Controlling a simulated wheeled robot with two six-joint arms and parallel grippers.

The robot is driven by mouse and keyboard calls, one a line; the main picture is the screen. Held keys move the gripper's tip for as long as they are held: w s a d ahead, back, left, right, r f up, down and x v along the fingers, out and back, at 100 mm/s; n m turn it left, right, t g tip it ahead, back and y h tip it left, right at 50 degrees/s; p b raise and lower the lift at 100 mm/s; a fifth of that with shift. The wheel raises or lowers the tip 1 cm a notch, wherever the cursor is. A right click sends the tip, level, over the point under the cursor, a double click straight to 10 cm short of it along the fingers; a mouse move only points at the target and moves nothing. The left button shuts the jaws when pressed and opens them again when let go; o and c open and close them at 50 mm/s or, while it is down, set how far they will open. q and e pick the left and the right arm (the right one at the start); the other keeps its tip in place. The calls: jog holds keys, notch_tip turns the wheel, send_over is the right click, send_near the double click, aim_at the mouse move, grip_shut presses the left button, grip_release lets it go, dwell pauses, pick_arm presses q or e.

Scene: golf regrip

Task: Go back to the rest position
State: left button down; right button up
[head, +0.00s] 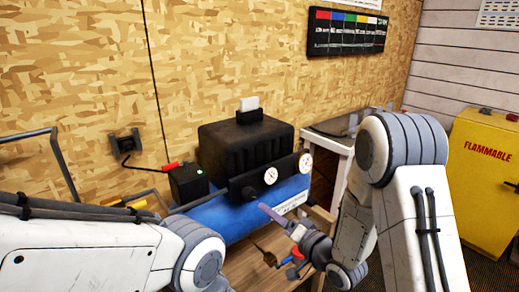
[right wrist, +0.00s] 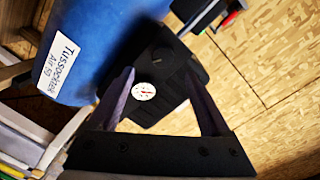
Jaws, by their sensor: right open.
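My right gripper (head: 268,212) is in front of the blue compressor tank, seen small and at an angle in the head view. In the right wrist view its two purple-grey fingers (right wrist: 160,85) stand apart with nothing between them. A round white gauge (right wrist: 144,91) on the compressor shows beyond the finger gap. My left arm comes in from the left in the head view, but its gripper is not visible.
A blue air compressor (head: 235,215) with a black housing (head: 235,150) and two gauges stands against the chipboard wall. A yellow flammables cabinet (head: 485,185) stands at the right.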

jog(key=s+r+n+g+h+p, duration=0.2)
jog(key=s+n+g+h, duration=0.1)
jog(key=s, duration=0.7)
jog(key=s+r+n+g+h+p, duration=0.1)
jog(key=s+r+n+g+h, duration=0.1)
jog(key=s+g, duration=0.4)
jog(key=s+a+r+n+g+h+p, duration=0.1)
jog(key=s+n+g, duration=0.4)
jog(key=s, duration=1)
notch_tip(320, 180, up, 2)
jog(key=n+h+p, duration=0.1)
jog(key=h, duration=0.1)
jog(key=shift+s+h+p, duration=0.15)
jog(key=shift+h+p, duration=0.15)
jog(key=shift+h, duration=0.1)
